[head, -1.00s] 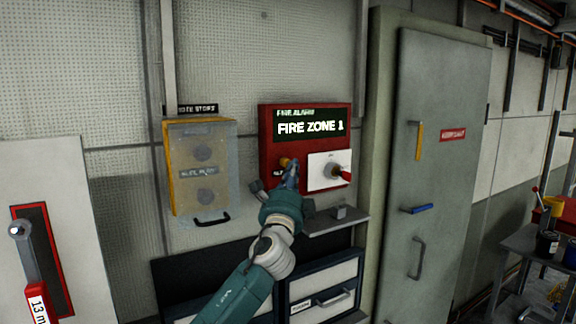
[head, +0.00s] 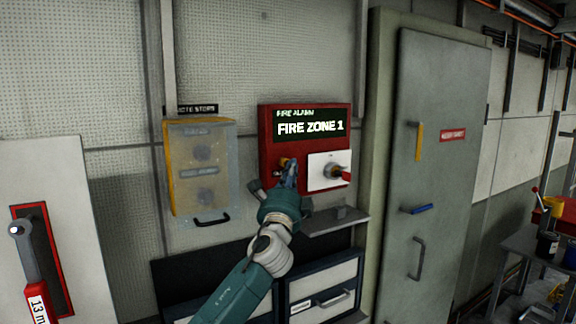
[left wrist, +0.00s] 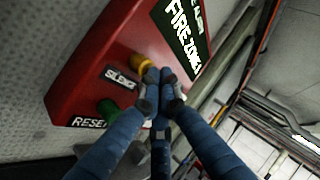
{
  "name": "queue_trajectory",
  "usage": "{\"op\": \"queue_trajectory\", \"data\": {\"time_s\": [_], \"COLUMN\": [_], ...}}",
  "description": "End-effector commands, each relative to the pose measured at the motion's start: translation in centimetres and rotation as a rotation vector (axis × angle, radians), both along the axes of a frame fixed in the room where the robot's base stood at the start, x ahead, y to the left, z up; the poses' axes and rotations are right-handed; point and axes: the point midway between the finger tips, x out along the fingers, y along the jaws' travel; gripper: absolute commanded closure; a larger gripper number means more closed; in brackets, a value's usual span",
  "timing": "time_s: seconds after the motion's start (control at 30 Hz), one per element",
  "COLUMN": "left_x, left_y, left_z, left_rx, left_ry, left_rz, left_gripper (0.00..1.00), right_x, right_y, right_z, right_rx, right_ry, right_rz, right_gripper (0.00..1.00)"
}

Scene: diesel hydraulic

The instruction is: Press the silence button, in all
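The red fire alarm panel (head: 268,125) is on the wall, with a lit screen reading "FIRE ZONE 1". Its orange-yellow silence button (left wrist: 140,62) shows in the left wrist view beside the "SILENCE" label (left wrist: 122,79). In the head view that button is mostly hidden behind my fingers. My left gripper (head: 288,170) is in front of the panel's lower left. In the left wrist view its fingertips (left wrist: 160,82) are drawn together, empty, close to the button's right side; I cannot tell whether they touch it. My right gripper is not in view.
A green button (left wrist: 107,108) sits by the "RESET" label on the panel. A white plate with a red-handled switch (head: 325,172) is just right of my gripper. A clear-covered yellow box (head: 200,170) is at left, a grey cabinet (head: 450,120) at right. A shelf juts out below.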

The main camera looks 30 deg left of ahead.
Motion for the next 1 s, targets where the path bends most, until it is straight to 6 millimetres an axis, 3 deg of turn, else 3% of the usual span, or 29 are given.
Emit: {"op": "queue_trajectory", "data": {"time_s": [0.6, 1.0], "left_x": [0.1, -0.8], "left_y": [0.4, -1.2], "left_z": [0.1, 0.0], "left_rx": [-0.001, -0.002], "left_ry": [-0.001, 0.000], "left_rz": [0.002, 0.001], "left_gripper": [1.00, 1.00], "right_x": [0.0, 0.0], "right_y": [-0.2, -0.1], "right_z": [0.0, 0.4], "right_rx": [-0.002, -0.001], "right_ry": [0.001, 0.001], "right_rz": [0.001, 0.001], "right_gripper": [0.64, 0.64]}}
